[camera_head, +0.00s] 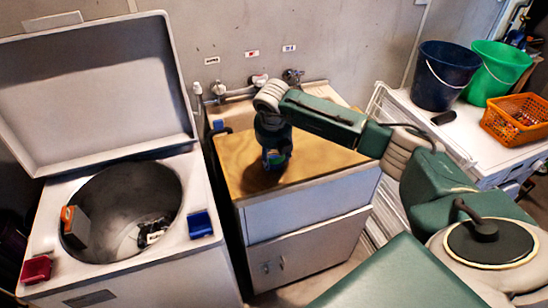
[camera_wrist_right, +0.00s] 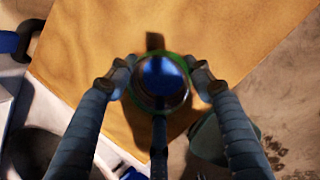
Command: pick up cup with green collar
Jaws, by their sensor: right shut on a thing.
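The cup with the green collar (camera_head: 275,161) is on or just above the wooden top of the cabinet, small and partly hidden by my gripper in the head view. In the right wrist view the cup (camera_wrist_right: 163,78) is seen from above, with a dark blue inside and a green edge around it. My right gripper (camera_head: 273,150) reaches down over it. Its fingers (camera_wrist_right: 160,84) are shut on the cup from both sides. I cannot tell whether the cup touches the wood. My left gripper is not in view.
The wooden cabinet top (camera_head: 320,158) is otherwise mostly clear, with taps (camera_head: 258,81) behind. An open top-loading washer (camera_head: 185,262) stands left, with a blue box (camera_head: 200,224) on its rim. At right, a white unit holds a dark bucket (camera_head: 442,78), green bucket (camera_head: 498,66) and orange basket (camera_head: 518,120).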

